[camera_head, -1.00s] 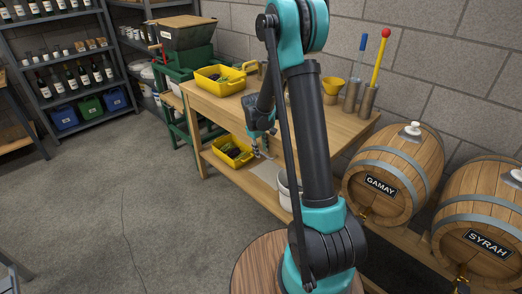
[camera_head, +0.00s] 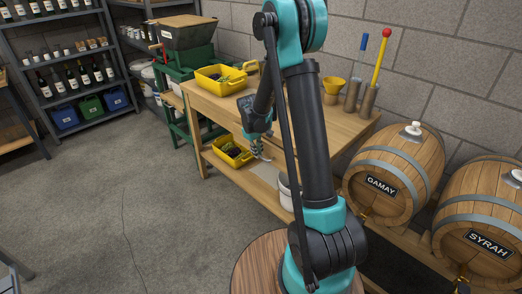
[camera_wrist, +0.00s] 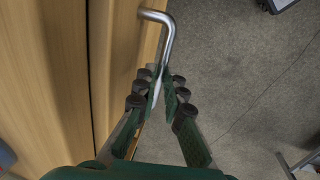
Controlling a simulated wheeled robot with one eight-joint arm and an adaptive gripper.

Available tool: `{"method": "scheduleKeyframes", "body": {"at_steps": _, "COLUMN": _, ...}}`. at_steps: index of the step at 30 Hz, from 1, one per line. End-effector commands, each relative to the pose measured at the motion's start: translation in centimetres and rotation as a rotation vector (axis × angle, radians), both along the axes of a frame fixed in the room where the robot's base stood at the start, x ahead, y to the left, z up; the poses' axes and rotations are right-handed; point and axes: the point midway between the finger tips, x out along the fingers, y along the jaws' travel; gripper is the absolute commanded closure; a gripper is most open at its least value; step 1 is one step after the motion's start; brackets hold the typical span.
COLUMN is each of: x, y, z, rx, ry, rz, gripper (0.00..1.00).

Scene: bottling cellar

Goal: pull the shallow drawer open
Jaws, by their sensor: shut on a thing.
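My gripper (camera_wrist: 158,92) is shut on a grey metal bar handle (camera_wrist: 168,40), whose bent end stands out from the wood above the fingertips. The handle sits on the wooden drawer front (camera_wrist: 128,55), a pale strip beside the table's wood. A dark line runs between the two; how far the drawer stands out I cannot tell. In the head view my gripper (camera_head: 257,148) is at the front of the wooden workbench (camera_head: 300,128), below its top, and the arm hides much of the bench front.
A yellow crate (camera_head: 208,80) stands on the bench top, and another yellow crate (camera_head: 222,155) is on the lower shelf near my gripper. A white bucket (camera_head: 285,192) is at the shelf's right. Barrels (camera_head: 405,160) stand at right. The concrete floor (camera_head: 120,190) in front is clear.

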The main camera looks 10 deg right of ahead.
Motion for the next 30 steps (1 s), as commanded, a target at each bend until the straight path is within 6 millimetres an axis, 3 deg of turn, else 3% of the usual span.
{"method": "scheduleKeyframes", "body": {"at_steps": 21, "x": -10.9, "y": 15.1, "z": 0.0, "rx": 0.0, "ry": 0.0, "rz": 0.007, "gripper": 1.0}}
{"method": "scheduleKeyframes", "body": {"at_steps": 30, "x": -13.9, "y": 19.2, "z": 0.0, "rx": 0.001, "ry": -0.001, "rz": 0.003, "gripper": 1.0}}
